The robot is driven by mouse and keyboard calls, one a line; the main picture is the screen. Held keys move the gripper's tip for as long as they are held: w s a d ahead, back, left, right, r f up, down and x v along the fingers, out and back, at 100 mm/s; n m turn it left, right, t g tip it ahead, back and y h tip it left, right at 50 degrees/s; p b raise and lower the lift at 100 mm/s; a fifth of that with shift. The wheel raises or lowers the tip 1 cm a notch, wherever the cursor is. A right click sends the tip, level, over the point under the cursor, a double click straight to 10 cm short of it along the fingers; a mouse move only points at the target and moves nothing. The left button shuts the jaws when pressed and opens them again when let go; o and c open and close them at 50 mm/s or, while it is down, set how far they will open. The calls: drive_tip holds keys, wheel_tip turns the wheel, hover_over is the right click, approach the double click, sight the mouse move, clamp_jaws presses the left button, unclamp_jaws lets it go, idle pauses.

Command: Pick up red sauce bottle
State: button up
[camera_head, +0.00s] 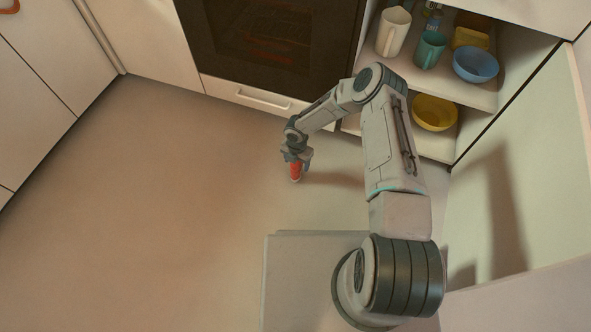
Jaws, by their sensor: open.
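The red sauce bottle (296,172) shows as a small red shape in front of the oven, with the floor behind and around it. My gripper (298,162) points down at it from above and is open. The gripper's fingers are at the bottle's upper part, and the gripper hides part of the bottle. I cannot tell whether the fingers touch it.
An oven (265,40) with a drawer handle (263,100) stands just behind. The open cupboard at upper right holds a white pitcher (393,32), a teal mug (430,50), a blue bowl (475,65) and a yellow bowl (434,113). The floor (150,200) at left is clear.

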drive_tip(key=c, duration=0.7)
